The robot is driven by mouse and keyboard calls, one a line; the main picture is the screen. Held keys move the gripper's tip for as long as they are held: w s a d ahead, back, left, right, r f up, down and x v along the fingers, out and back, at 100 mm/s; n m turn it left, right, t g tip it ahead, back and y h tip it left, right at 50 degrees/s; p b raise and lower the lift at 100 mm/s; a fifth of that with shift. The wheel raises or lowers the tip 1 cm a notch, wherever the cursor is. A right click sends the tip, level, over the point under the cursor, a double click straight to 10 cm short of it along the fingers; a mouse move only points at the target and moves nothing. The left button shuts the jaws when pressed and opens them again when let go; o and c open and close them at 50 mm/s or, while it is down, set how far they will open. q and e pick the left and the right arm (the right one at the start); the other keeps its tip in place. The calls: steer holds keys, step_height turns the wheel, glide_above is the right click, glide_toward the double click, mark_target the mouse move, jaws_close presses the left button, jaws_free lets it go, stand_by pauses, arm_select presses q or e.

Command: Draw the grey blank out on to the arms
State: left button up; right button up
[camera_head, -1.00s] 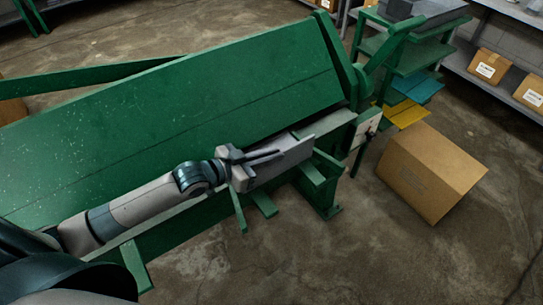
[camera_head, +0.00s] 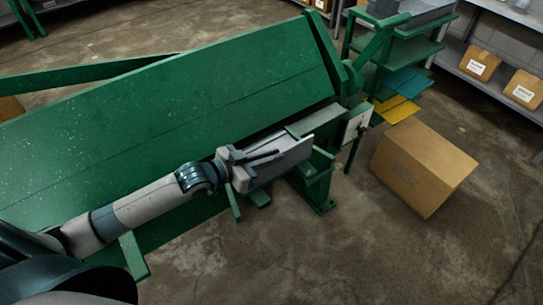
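The grey blank (camera_head: 290,154) is a flat light-grey sheet in front of the long green machine (camera_head: 180,120), near its right end. It lies over the green support arms (camera_head: 258,198) that stick out from the machine's front. The blank hides much of these arms. My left gripper (camera_head: 262,156) comes in from the lower left, with its fingers at the blank's left part, and looks shut on it. The gripper hides part of the blank. Whether the blank touches the arms is hard to tell. My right gripper is not in view.
A cardboard box (camera_head: 423,170) stands on the floor right of the machine. A green rack (camera_head: 405,55) stands behind it, with yellow (camera_head: 397,109) and teal sheets low down. A shelf with cartons (camera_head: 480,65) is at the far right. The floor in front is clear.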

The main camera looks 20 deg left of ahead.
arm_select(q)
steer(key=o, duration=0.4)
steer(key=shift+c, duration=0.2)
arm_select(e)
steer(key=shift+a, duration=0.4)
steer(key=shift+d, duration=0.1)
arm_select(q)
steer(key=shift+s+a, duration=0.15)
steer(key=shift+s+a+r, duration=0.1)
steer(key=shift+s+a, duration=0.2)
steer(key=shift+s, duration=0.2)
steer(key=b+v, duration=0.3)
steer(key=v, duration=1.3)
steer(key=shift+r+b, duration=0.2)
steer(key=shift+b, duration=0.15)
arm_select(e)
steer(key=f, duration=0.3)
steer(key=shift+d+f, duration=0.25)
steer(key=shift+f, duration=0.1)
arm_select(q)
steer(key=shift+w, duration=0.1)
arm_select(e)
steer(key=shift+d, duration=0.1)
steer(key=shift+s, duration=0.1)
